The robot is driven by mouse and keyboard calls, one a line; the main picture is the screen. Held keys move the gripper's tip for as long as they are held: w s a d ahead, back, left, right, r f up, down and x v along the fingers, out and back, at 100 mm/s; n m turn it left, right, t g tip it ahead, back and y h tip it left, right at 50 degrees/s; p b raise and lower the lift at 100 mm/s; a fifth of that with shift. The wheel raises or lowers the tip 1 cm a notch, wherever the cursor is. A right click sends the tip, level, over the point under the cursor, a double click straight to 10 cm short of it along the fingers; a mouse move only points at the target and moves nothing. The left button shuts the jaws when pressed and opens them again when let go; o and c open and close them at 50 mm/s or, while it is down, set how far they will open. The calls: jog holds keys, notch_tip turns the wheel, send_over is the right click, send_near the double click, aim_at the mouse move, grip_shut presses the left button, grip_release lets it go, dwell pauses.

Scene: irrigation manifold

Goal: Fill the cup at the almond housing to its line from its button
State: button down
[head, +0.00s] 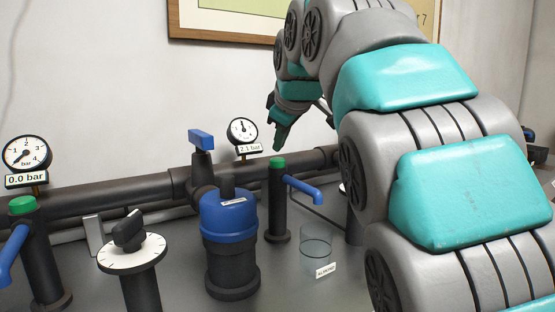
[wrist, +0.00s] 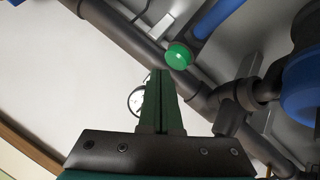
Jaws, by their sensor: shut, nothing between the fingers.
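The clear cup (head: 316,240) stands on the grey bench behind a small tag (head: 326,270) that seems to read almond. It looks empty; I cannot make out its line. The blue spout (head: 304,188) of a dark post (head: 278,215) reaches out above the cup. A green button (head: 277,163) caps that post. In the head view my gripper (head: 280,144) points down just above the button, apparently apart from it. In the wrist view its dark green fingers (wrist: 160,76) are shut and empty, with a green button (wrist: 179,55) just past their tips.
A gauge (head: 242,131) reads 2.1 bar. Farther left are a dial (head: 132,250), another green-capped post (head: 22,205) and a gauge (head: 26,153) reading 0.0 bar. A pipe runs behind.

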aim_at(279, 160)
jog(key=shift+f, duration=0.2)
dwell(0.7)
jog(key=shift+f+b, duration=0.25)
jog(key=shift+b, duration=0.15)
jog(key=shift+f+b, duration=0.4)
jog(key=shift+f, duration=0.15)
dwell(0.7)
jog(key=shift+r, duration=0.1)
jog(key=shift+r+p, duration=0.65)
jog(key=shift+r, duration=0.25)
jog(key=shift+r+p, duration=1.9)
jog(key=shift+r, duration=0.65)
jog(key=shift+a, duration=0.1)
dwell(0.6)
